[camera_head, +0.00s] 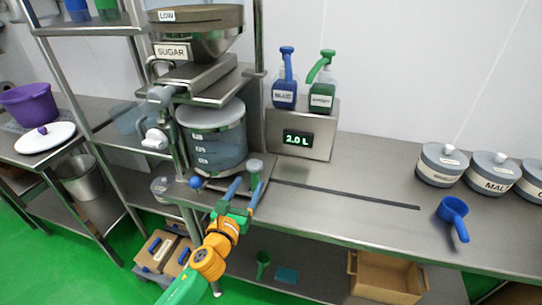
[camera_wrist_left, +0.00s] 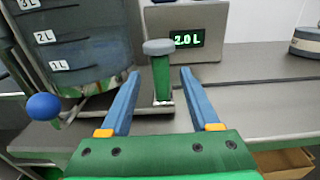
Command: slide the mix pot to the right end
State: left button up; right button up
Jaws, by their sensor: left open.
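The mix pot (camera_head: 215,142), a large clear bluish vessel with litre marks and a grey lid, stands at the left end of the counter under the sugar hopper. It also shows in the left wrist view (camera_wrist_left: 75,45). A green upright handle with a grey cap (camera_head: 254,171) stands at its right front, on a metal plate; in the left wrist view the handle (camera_wrist_left: 161,78) appears between the fingers. My left gripper (camera_head: 247,190) is open, its blue fingers on either side of the handle, with gaps visible. A blue ball knob (camera_wrist_left: 43,107) is left of the fingers.
A dark slot (camera_head: 350,194) runs right along the clear counter. Behind it are a 2.0 L display (camera_head: 298,138) and two spray bottles (camera_head: 285,92). A blue scoop (camera_head: 453,213) and lidded tubs (camera_head: 441,166) stand at the right.

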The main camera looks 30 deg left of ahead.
aim_at(253, 174)
pick_arm(q)
jog(key=shift+r+x, duration=0.2)
jog(key=shift+x, duration=1.4)
jog(key=shift+r+x, duration=0.15)
jog(key=shift+x, duration=1.4)
jog(key=shift+d+r, duration=0.1)
jog(key=shift+d, duration=0.05)
jog(key=shift+c, duration=0.7)
jog(key=shift+s, duration=0.1)
grip_shut()
